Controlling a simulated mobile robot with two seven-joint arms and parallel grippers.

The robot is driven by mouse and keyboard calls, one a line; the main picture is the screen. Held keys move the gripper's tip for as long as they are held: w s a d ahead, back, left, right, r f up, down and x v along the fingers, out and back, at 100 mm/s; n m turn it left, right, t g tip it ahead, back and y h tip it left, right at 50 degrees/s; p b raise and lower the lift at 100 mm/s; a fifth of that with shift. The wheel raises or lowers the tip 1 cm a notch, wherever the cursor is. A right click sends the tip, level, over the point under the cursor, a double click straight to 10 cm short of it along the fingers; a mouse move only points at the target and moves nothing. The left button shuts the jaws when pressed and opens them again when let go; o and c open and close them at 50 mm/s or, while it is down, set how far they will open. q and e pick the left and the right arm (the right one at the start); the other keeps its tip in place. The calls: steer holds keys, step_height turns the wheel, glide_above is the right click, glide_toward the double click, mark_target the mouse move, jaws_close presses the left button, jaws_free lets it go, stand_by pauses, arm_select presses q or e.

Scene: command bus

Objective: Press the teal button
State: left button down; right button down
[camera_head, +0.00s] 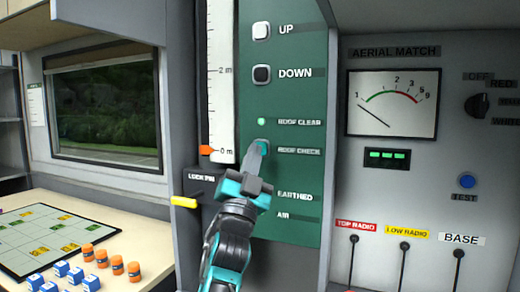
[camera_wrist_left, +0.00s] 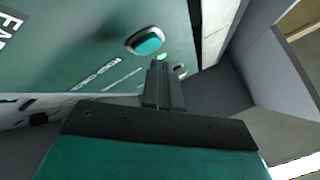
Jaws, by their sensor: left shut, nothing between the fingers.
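The teal button (camera_head: 263,145) sits in a pale rim on the green panel (camera_head: 285,105), beside the label ROOF CHECK. It also shows in the left wrist view (camera_wrist_left: 148,42), where its teal face stands out from the panel. My left gripper (camera_head: 259,149) is shut and empty, with its fingertips at the button in the head view, covering part of it. In the left wrist view the fingertips (camera_wrist_left: 161,68) lie just below and right of the button in the picture. I cannot tell whether they touch it. My right gripper is in neither view.
A green light (camera_head: 261,121) is lit at ROOF CLEAR. The UP button (camera_head: 261,31) and DOWN button (camera_head: 262,74) are higher. A yellow lock pin (camera_head: 184,202) juts out at left. Toggle levers (camera_head: 404,247) stand at lower right, below a blue TEST button (camera_head: 467,181).

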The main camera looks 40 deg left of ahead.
arm_select(q)
steer(key=shift+s, duration=0.1)
steer(key=s, duration=0.1)
steer(key=s+d, duration=0.1)
steer(key=s, duration=0.1)
steer(key=s+p, duration=0.1)
steer(key=shift+s+d, duration=0.25)
steer(key=shift+s, duration=0.05)
stand_by(0.8)
